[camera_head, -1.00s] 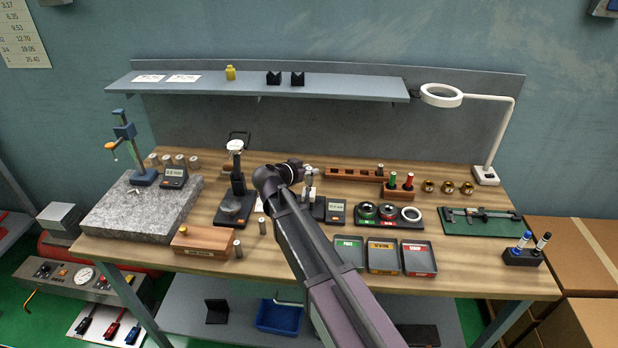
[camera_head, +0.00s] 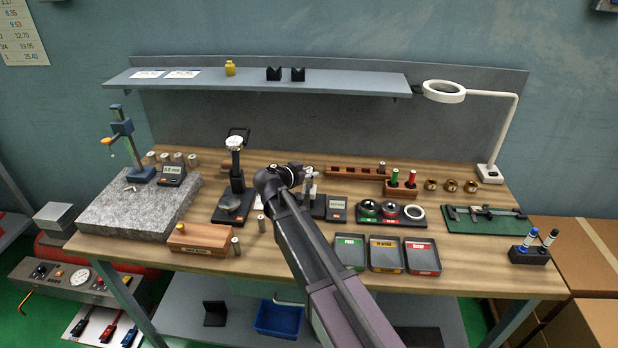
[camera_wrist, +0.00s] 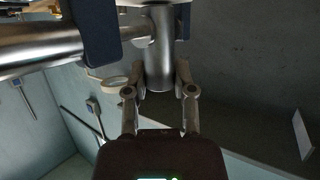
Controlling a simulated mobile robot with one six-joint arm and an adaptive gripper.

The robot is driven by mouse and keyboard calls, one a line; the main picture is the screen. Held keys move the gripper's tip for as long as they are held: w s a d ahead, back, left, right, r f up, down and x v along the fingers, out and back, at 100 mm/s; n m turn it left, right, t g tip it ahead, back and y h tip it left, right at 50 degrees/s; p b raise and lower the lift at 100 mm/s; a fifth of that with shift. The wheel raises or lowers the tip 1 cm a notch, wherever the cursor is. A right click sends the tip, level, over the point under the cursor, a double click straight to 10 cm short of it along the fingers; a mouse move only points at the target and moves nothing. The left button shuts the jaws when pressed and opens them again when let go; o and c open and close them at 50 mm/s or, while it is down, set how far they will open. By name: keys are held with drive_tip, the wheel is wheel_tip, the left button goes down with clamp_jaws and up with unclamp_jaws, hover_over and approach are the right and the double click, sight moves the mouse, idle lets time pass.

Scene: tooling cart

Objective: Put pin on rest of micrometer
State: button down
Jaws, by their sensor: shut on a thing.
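The pin (camera_wrist: 159,62) is a plain grey metal cylinder, held upright between the fingers of my gripper (camera_wrist: 160,88) in the wrist view. The micrometer's thick metal barrel (camera_wrist: 45,45) comes in from the left, and its thinner spindle points at the pin's side. I cannot tell whether they touch. Dark blue parts of the micrometer (camera_wrist: 97,30) stand on both sides of the pin. In the head view the micrometer (camera_head: 311,186) is mostly hidden behind my arm, with its display (camera_head: 337,207) at its right. My fingers and the pin are hidden there. The rest under the pin is not visible.
A dial indicator stand (camera_head: 235,180) stands left of my arm. A ring gauge holder (camera_head: 390,215) and the green (camera_head: 349,252), yellow (camera_head: 386,255) and red (camera_head: 422,257) labelled trays are to the right. A wooden block (camera_head: 204,238) lies front left. A magnifier lamp (camera_head: 443,92) rises at the right.

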drive_tip(key=shift+f, duration=0.15)
drive_tip(key=shift+c, duration=2.2)
unclamp_jaws()
drive_tip(key=shift+r, duration=0.25)
drive_tip(key=p+v, duration=0.4)
drive_tip(key=v, duration=0.8)
drive_tip(key=shift+p, duration=0.3)
